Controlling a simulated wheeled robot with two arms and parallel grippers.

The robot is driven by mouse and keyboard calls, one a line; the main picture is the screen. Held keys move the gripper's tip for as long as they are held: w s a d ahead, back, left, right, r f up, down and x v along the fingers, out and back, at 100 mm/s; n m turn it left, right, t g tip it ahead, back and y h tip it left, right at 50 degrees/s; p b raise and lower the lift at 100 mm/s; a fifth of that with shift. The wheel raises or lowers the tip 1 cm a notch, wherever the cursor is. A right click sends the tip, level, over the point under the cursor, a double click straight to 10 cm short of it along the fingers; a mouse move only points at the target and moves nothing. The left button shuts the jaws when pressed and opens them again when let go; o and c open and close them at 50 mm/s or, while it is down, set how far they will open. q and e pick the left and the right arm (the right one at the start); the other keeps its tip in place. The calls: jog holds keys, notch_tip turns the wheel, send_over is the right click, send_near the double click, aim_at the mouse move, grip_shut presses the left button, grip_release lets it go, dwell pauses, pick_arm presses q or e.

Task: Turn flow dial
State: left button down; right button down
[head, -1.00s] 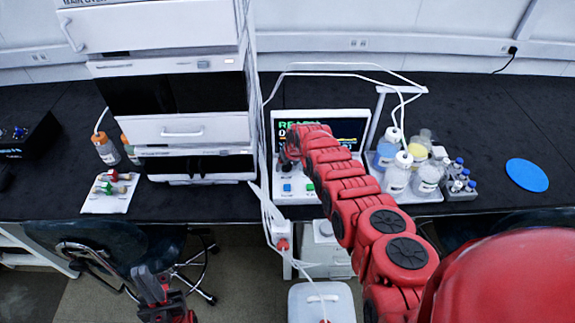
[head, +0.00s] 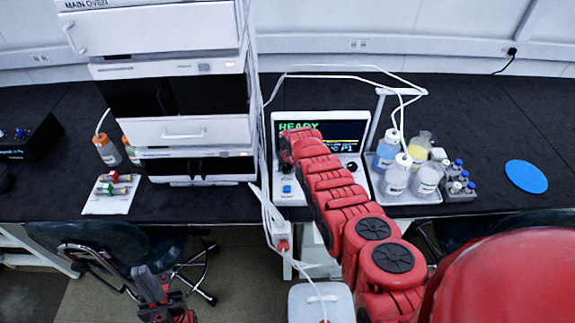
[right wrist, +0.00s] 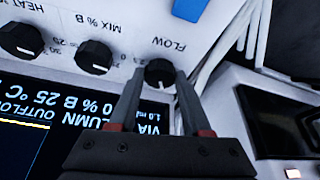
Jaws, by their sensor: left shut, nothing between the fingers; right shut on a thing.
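The flow dial (right wrist: 160,73) is a black round knob under the label FLOW, which appears upside down in the right wrist view. My right gripper (right wrist: 157,82) has one finger on each side of this dial and is shut on it. The white control unit (head: 281,122) has a dark screen (head: 345,131) that reads READY, partly covered by my arm. My left gripper (head: 165,303) is shut and empty at the bottom left, below the bench edge.
The mix dial (right wrist: 94,57) and heat dial (right wrist: 22,40) sit beside the flow dial. A blue button (head: 286,189) is on the unit's front. A tray of bottles (head: 412,197) stands right of it, the oven stack (head: 190,88) left. White cables hang between.

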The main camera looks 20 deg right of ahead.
jog(key=shift+w+a+f+m+h+b, duration=0.1)
jog(key=shift+m+h+b, duration=0.25)
jog(key=shift+m, duration=0.45)
jog(key=m+h+b, duration=0.1)
jog(key=m+b, duration=0.1)
jog(key=b, duration=0.1)
jog(key=shift+a+f+m+b, duration=0.1)
jog(key=shift+f+m+b, duration=0.05)
jog(key=shift+m+b, duration=0.55)
jog(key=shift+b, duration=0.25)
jog(key=shift+r+m+h+b, duration=0.25)
jog(key=shift+r+m+b, duration=0.05)
jog(key=shift+b, duration=0.05)
jog(key=shift+c, duration=1.8)
grip_release()
